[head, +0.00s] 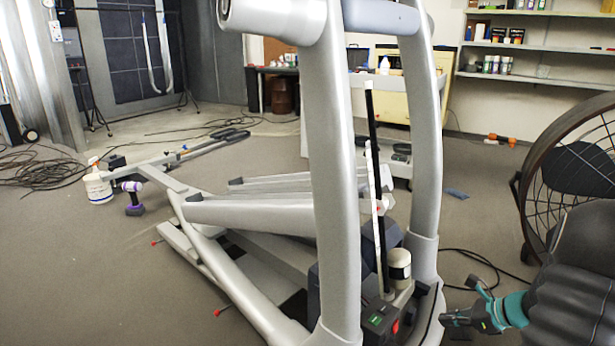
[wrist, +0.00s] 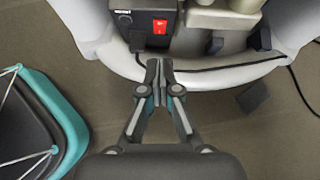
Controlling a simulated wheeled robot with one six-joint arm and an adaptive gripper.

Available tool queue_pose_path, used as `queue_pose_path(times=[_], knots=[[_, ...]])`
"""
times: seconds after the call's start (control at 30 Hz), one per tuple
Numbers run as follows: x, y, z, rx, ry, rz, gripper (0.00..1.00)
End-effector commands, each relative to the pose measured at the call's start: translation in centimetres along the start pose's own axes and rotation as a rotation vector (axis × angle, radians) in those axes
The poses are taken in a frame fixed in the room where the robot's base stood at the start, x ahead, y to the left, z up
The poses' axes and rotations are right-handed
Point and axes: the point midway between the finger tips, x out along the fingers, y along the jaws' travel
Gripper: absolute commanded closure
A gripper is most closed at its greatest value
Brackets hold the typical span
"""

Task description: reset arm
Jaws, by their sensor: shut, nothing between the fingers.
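My gripper (wrist: 160,88) is shut and empty in the wrist view, its fingertips together near the white curved base tube (wrist: 200,80) of the elliptical. In the head view my gripper (head: 450,320) is at the lower right, beside the foot of the elliptical. The elliptical (head: 335,180) is a large grey frame filling the middle of the head view. A red switch (wrist: 160,26) on a dark box (wrist: 135,30) at its base lies just beyond my fingertips. The switch box (head: 380,322) also shows in the head view, with a green mark.
A large fan (head: 545,165) stands at the right. A white bottle (head: 97,185) and a purple dumbbell (head: 132,197) are on the floor at the left. Cables (head: 40,178) lie on the left floor. Shelves (head: 540,48) line the back wall. The front left carpet is clear.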

Motion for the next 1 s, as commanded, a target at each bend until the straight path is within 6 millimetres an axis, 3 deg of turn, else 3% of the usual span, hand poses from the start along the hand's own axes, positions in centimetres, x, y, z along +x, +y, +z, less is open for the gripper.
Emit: queue_pose_path(times=[0.07, 0.2, 0.37, 0.57, 1.0], knots=[[0.1, 0.8, -0.8, -0.084, 0.029, 0.030, 1.00], [0.1, 4.4, -2.8, -0.265, 0.099, 0.138, 1.00], [-1.5, 7.7, -2.0, -0.500, 0.172, 0.241, 1.00], [-3.4, 11.5, 0.8, -0.799, 0.251, 0.362, 1.00], [-8.8, 19.9, 9.4, -1.542, 0.447, 0.600, 1.00]])
